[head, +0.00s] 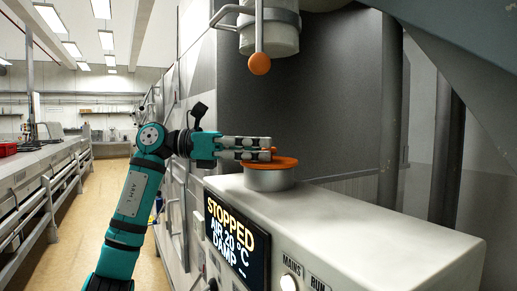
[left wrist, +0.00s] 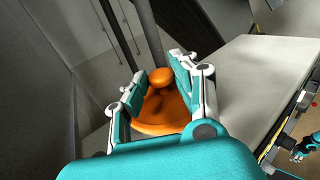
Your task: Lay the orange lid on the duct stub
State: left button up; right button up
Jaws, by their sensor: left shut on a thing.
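The orange lid (head: 281,163) is a flat disc with a round knob, and it lies on or just over the top of the grey duct stub (head: 268,180). I cannot tell whether it is fully seated. My left gripper (head: 270,149) reaches in from the left and is shut on the lid's knob. In the left wrist view, the lid (left wrist: 152,122) and its knob (left wrist: 161,78) show between the fingers of my left gripper (left wrist: 172,82). The lid hides the stub there.
The stub stands on a pale cabinet (head: 370,215) with a display (head: 237,243) reading STOPPED. A pipe with an orange ball-ended lever (head: 260,63) hangs above. A bench (head: 30,175) runs along the left, with open floor beside it.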

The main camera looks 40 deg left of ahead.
pick_arm(q)
jog(key=o, duration=0.8)
jog(key=shift+f, duration=0.15)
jog(key=shift+r+p, duration=0.3)
jog(key=shift+r, duration=0.1)
jog(key=v, duration=0.1)
jog(key=b+v, duration=0.1)
jog(key=v, duration=0.2)
jog(key=shift+a+f+b, duration=0.2)
jog(key=shift+f+b, duration=0.1)
jog(key=shift+b, duration=0.05)
jog(key=v, duration=0.7)
jog(key=shift+s+a+r, duration=0.15)
jog(key=shift+s+a, duration=0.1)
jog(key=shift+s, duration=0.1)
